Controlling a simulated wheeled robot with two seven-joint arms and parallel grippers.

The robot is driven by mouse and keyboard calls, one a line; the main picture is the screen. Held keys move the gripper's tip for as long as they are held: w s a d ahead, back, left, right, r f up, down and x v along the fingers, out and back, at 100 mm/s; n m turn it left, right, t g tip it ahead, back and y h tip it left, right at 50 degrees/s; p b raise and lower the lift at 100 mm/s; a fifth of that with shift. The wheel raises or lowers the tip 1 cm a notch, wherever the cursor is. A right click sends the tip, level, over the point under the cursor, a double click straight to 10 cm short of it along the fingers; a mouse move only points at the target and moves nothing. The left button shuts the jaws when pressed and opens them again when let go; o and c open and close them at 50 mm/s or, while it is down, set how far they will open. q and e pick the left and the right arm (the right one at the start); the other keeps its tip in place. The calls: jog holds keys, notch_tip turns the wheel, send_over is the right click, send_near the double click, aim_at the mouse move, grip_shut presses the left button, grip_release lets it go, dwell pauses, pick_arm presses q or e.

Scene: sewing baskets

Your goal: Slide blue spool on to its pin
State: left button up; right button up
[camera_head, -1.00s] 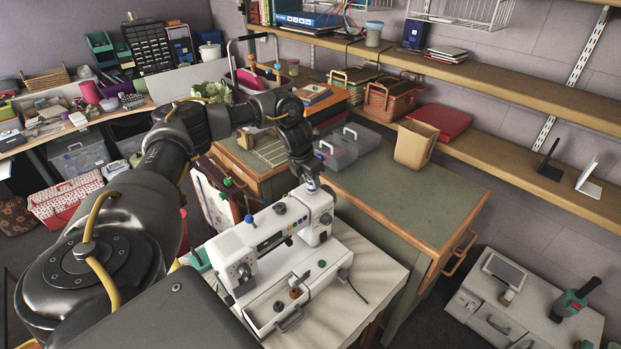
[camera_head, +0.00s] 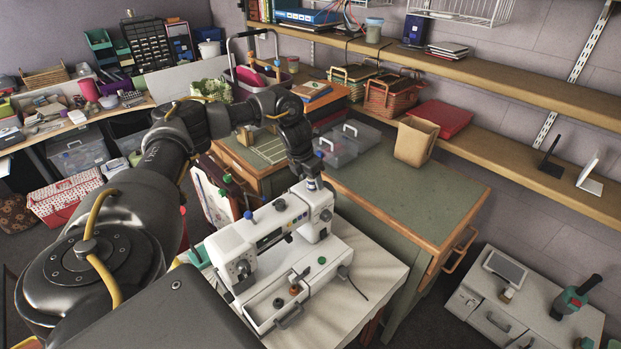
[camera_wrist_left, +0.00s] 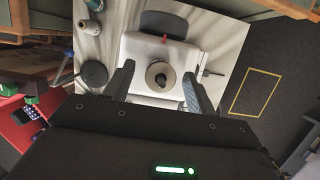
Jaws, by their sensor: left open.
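The white sewing machine (camera_head: 270,240) stands on a pale table. My left gripper (camera_head: 313,185) hangs over the right end of the machine. In the left wrist view its fingers (camera_wrist_left: 160,92) are apart, on either side of a round pale piece with a dark centre (camera_wrist_left: 160,75). No blue spool is clear between them. My right gripper is out of view.
An orange-brown spool (camera_head: 295,289) and a green piece (camera_head: 321,260) are at the machine's front. The green-topped workbench (camera_head: 400,195) is behind, with clear boxes (camera_head: 345,145) and a tan bin (camera_head: 415,140). A white cabinet (camera_head: 490,315) stands at the right.

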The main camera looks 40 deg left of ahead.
pick_arm(q)
jog(key=shift+r, duration=0.4)
jog(key=v, duration=1)
jog(key=shift+b, duration=0.4)
jog(key=shift+s+f, duration=0.1)
jog(key=shift+f, duration=0.05)
jog(key=p+x, duration=0.1)
jog(key=x, duration=0.9)
jog(key=shift+f, duration=0.35)
jog(key=shift+w, duration=0.2)
